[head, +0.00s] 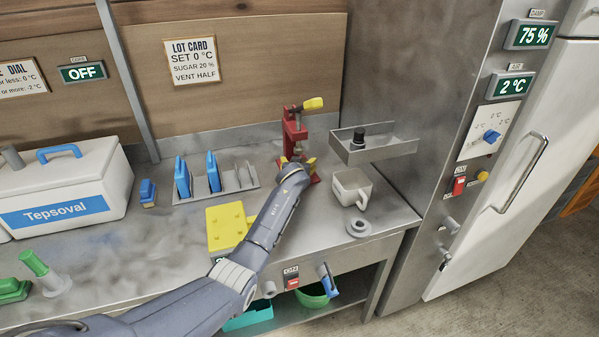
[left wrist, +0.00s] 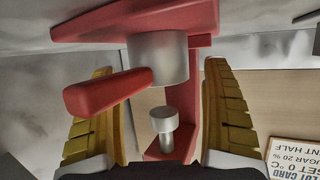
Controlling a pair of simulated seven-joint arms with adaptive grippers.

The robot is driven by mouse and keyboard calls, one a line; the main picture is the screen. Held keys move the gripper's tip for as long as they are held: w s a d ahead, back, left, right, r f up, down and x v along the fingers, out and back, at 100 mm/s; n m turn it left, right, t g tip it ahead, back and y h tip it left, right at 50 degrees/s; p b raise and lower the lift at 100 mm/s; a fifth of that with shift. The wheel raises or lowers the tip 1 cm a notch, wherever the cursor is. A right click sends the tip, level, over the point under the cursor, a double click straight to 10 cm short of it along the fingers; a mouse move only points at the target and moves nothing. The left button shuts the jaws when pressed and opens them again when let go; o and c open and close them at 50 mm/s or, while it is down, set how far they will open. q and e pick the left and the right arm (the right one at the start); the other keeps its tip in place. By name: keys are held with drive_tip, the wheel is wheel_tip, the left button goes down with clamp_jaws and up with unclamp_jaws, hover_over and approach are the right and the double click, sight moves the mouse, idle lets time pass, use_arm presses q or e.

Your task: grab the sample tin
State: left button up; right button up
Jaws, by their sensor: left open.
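A silver cylinder, which looks like the sample tin (left wrist: 158,62), sits against the red base of a red press (head: 295,132) in the left wrist view, which is upside down. A smaller silver plunger (left wrist: 163,119) faces it, and a red bar (left wrist: 105,94) juts across beside it. In the head view my left gripper (head: 297,163) is at the press and hides the tin. Its yellow fingers are open, one on each side of the tin, with gaps visible. My right gripper is not in view.
A pale mug (head: 351,187), a grey ring (head: 358,228) and a metal tray (head: 375,145) are right of the press. A rack (head: 245,179) with blue plates, a yellow block (head: 228,226) and a white Tepsoval box (head: 65,190) are left. The metal wall closes the right side.

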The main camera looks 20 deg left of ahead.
use_arm(q)
drive_tip(key=shift+w+a+f, duration=0.1)
drive_tip(key=shift+w+f, duration=0.05)
drive_tip(key=shift+w, duration=0.2)
drive_tip(key=shift+c, duration=0.3)
drive_tip(key=c, duration=1.4)
drive_tip(key=shift+o, duration=0.2)
